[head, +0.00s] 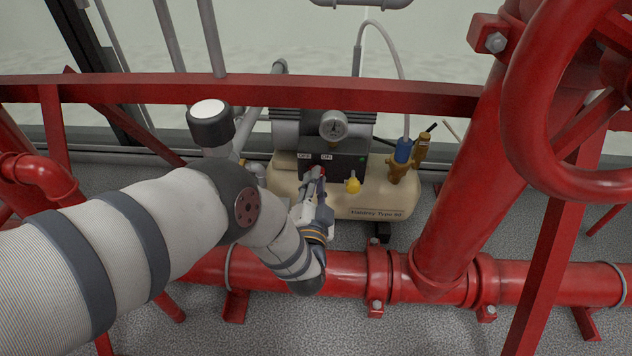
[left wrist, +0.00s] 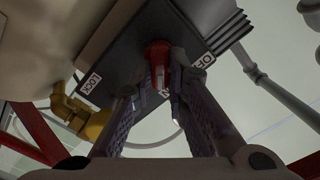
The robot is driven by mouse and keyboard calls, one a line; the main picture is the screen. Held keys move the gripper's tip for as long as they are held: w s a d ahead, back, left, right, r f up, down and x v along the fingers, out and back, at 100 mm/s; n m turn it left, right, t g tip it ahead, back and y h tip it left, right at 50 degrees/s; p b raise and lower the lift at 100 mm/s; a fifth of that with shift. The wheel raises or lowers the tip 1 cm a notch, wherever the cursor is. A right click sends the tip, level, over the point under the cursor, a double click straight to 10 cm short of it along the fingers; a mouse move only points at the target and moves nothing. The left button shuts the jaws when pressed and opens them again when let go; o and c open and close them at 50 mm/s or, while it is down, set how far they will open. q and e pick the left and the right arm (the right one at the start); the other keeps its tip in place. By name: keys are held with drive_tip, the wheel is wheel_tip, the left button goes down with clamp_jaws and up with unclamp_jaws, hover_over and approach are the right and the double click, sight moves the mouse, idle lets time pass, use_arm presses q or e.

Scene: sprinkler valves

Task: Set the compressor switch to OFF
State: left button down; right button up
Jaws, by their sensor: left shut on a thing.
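The compressor (head: 375,200) has a cream tank and a dark switch panel (head: 345,165) with OFF and ON labels. The red switch (head: 318,170) sits on this panel, mostly covered by my left gripper (head: 316,178). In the left wrist view the red switch (left wrist: 158,56) lies between the two fingertips of my left gripper (left wrist: 160,75), which is shut on it. The OFF label (left wrist: 204,61) is right of the fingers, and the ON label is partly hidden behind them. I cannot tell exactly which label the switch points to. My right gripper is in neither view.
A pressure gauge (head: 333,125) is above the panel and a yellow knob (head: 353,183) right of the switch. A large red handwheel (head: 530,110) is at right.

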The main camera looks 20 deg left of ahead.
use_arm(q)
drive_tip(key=shift+s+a+n+p, duration=0.15)
drive_tip(key=shift+n+p, duration=0.15)
drive_tip(key=shift+n, duration=2.65)
drive_tip(key=shift+a+n+p, duration=0.15)
drive_tip(key=shift+n+p, duration=0.15)
drive_tip(key=shift+n, duration=2.7)
drive_tip(key=shift+s+a+n+p, duration=0.15)
drive_tip(key=shift+n+p, duration=0.15)
drive_tip(key=shift+n, duration=2.65)
drive_tip(key=shift+w, duration=0.1)
drive_tip(key=c, duration=1.6)
unclamp_jaws()
